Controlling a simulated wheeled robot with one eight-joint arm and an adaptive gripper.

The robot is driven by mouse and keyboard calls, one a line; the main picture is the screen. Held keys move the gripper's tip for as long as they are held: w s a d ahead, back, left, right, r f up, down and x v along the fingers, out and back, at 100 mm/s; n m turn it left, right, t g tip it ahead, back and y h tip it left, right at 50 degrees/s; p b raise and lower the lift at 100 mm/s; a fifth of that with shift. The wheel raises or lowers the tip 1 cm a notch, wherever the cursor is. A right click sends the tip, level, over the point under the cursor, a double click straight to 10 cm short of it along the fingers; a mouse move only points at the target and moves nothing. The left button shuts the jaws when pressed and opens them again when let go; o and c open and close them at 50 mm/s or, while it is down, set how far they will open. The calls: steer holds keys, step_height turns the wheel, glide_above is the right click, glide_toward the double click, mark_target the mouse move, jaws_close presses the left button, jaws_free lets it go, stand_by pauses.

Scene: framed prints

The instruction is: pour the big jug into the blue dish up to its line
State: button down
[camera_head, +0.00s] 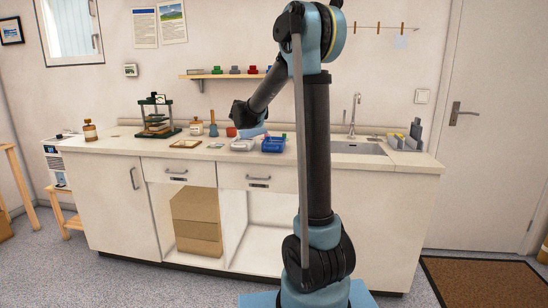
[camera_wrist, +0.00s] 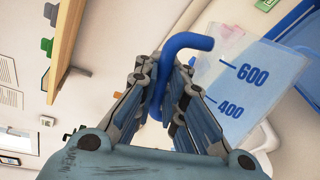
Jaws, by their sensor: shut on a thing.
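My gripper (camera_wrist: 170,85) is shut on the blue handle (camera_wrist: 187,42) of a translucent jug (camera_wrist: 222,88) with blue marks 600 and 400. In the wrist view the shelf runs upright while the jug's numbers read nearly level, so the jug is strongly tilted. In the head view the pale jug (camera_head: 252,132) is small, below my gripper and above the counter dishes. The blue dish (camera_head: 273,146) stands on the counter just right of a white dish (camera_head: 243,145). The blue dish's line and its liquid level are too small to tell.
A red cup (camera_head: 231,132), a plunger-like tool (camera_head: 213,124) and a dark-framed press (camera_head: 158,118) stand to the left on the counter (camera_head: 110,147). The sink (camera_head: 355,148) and a grey rack (camera_head: 402,142) are to the right. A wall shelf (camera_head: 220,76) hangs above.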

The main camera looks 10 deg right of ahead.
steer(key=shift+s+d+m, duration=0.15)
steer(key=shift+d+m, duration=0.45)
steer(key=shift+d, duration=0.7)
stand_by(1.2)
